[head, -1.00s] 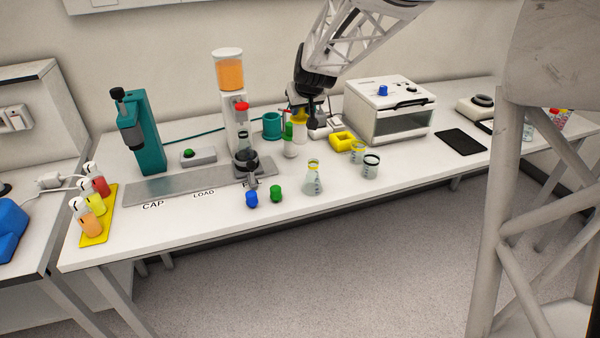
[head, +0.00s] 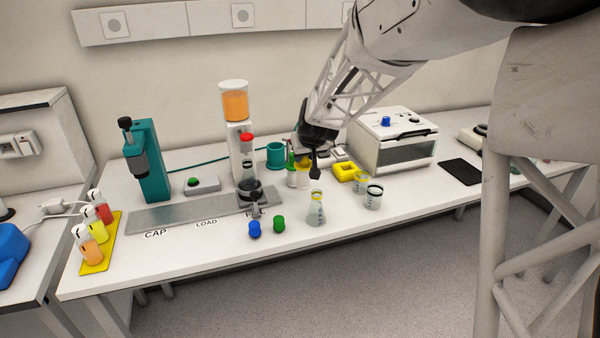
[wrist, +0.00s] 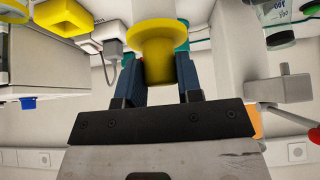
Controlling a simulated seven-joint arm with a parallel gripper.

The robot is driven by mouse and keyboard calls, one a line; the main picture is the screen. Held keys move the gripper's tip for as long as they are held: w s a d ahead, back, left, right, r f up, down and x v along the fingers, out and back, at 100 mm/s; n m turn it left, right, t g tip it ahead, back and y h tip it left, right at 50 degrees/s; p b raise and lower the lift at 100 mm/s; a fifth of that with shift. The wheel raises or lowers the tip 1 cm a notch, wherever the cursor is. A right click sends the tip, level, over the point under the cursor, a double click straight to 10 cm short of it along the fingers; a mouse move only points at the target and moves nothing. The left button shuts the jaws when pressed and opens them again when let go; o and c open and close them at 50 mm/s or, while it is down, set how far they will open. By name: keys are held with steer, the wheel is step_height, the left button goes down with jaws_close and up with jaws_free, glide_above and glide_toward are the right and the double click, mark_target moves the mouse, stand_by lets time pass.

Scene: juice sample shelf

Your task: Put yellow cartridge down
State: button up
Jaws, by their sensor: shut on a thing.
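The yellow cartridge (head: 303,162) has a yellow flanged top and a white body. My gripper (head: 306,158) is shut on its yellow top; in the wrist view the two dark fingers of my gripper (wrist: 158,78) close on either side of the yellow part of the cartridge (wrist: 158,62). The cartridge looks upright, its lower end close to the bench top (head: 400,205). I cannot tell whether it touches. A similar cartridge with a green top (head: 291,160) stands just to its left.
A yellow holder (head: 345,174) sits right of the gripper, before the white boxy machine (head: 392,150). A teal cup (head: 275,153) and the orange-filled dispenser (head: 234,103) are left. A flask (head: 316,210) and beakers (head: 374,197) stand in front.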

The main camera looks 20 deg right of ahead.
mark_target(306, 167)
steer(key=shift+f, duration=1.15)
steer(key=shift+f, duration=1.9)
steer(key=o, duration=1.1)
steer(key=shift+v, duration=6.1)
